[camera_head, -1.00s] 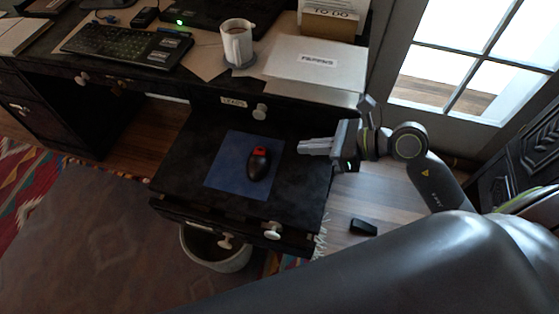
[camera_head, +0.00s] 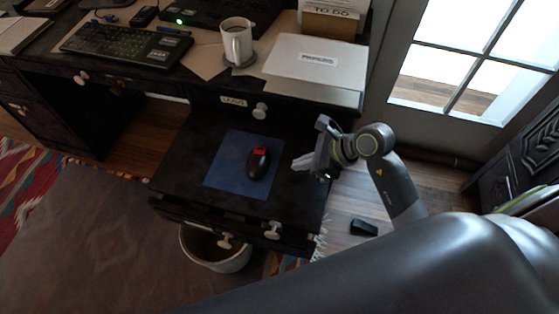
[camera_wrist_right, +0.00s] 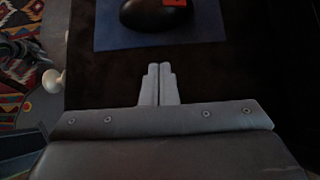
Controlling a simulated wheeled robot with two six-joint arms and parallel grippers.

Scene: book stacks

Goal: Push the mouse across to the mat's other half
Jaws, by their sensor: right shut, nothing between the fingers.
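The black mouse with a red patch (camera_head: 258,163) lies on the right half of the blue mat (camera_head: 226,164), on a low black cabinet top. My right gripper (camera_head: 296,163) is shut and empty, just to the right of the mat, apart from the mouse. In the right wrist view the closed fingers (camera_wrist_right: 159,70) point at the mat (camera_wrist_right: 112,32), with the mouse (camera_wrist_right: 150,14) cut off by the top edge. My left gripper is not in view.
The cabinet top (camera_head: 180,170) around the mat is clear. The desk above holds a keyboard (camera_head: 125,45), a white mug (camera_head: 237,42) and papers (camera_head: 316,62). A small black object (camera_head: 363,228) lies on the floor, and a bin (camera_head: 215,250) stands below.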

